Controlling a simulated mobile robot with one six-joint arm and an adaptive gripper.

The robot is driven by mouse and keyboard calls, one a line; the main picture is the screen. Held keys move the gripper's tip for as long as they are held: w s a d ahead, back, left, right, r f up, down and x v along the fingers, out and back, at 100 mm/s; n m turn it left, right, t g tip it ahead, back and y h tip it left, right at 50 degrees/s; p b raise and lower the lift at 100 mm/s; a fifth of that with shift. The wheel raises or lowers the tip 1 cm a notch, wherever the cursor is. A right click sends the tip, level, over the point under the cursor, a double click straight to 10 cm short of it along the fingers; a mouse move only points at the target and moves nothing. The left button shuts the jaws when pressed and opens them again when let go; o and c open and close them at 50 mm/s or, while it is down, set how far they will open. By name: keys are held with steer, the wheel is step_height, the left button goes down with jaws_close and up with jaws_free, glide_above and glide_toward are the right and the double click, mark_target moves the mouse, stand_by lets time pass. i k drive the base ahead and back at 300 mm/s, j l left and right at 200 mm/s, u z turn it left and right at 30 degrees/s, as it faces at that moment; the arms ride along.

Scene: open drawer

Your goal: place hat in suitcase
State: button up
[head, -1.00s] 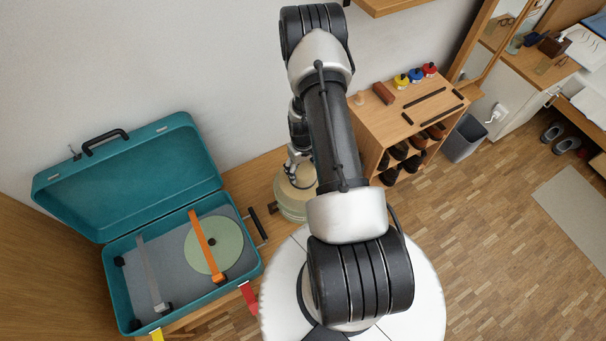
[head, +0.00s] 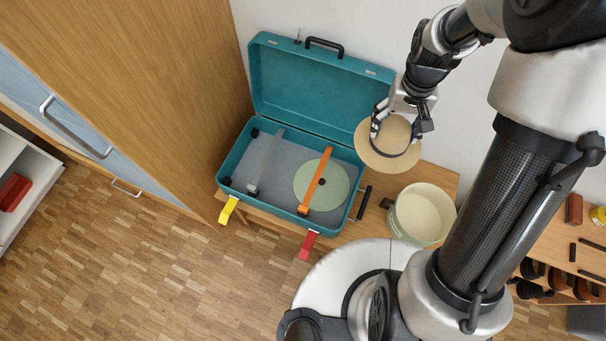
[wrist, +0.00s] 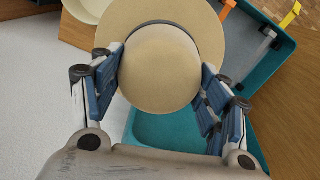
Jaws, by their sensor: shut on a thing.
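A straw-coloured hat (head: 388,160) with a dark band hangs in my gripper (head: 400,127). The hat is in the air just right of the open teal suitcase (head: 310,85), its brim overlapping the suitcase's right edge in the head view. In the wrist view the hat (wrist: 160,65) has its crown between the two blue-padded fingers of my gripper (wrist: 158,85), which is shut on it. The suitcase's lid leans back. A grey strap (head: 266,160) and an orange strap (head: 316,180) cross its grey interior, with a pale green disc (head: 335,190) beneath the orange one.
A round cream box (head: 425,212) stands open on the wooden bench, right of the suitcase, and looks empty. A black handle (head: 364,203) lies between them. Yellow (head: 228,210) and red (head: 308,245) tags hang at the front. A wooden cabinet (head: 165,90) stands close on the left.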

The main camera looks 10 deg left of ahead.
mark_target(268, 164)
steer(key=j+u, duration=0.1)
steer(key=u, duration=0.3)
steer(key=j+u, duration=0.1)
steer(key=u, duration=0.25)
steer(key=j+u, duration=0.1)
steer(key=u, duration=0.3)
steer(key=i+j, duration=0.75)
steer(key=j+u, duration=0.05)
steer(key=j, duration=0.1)
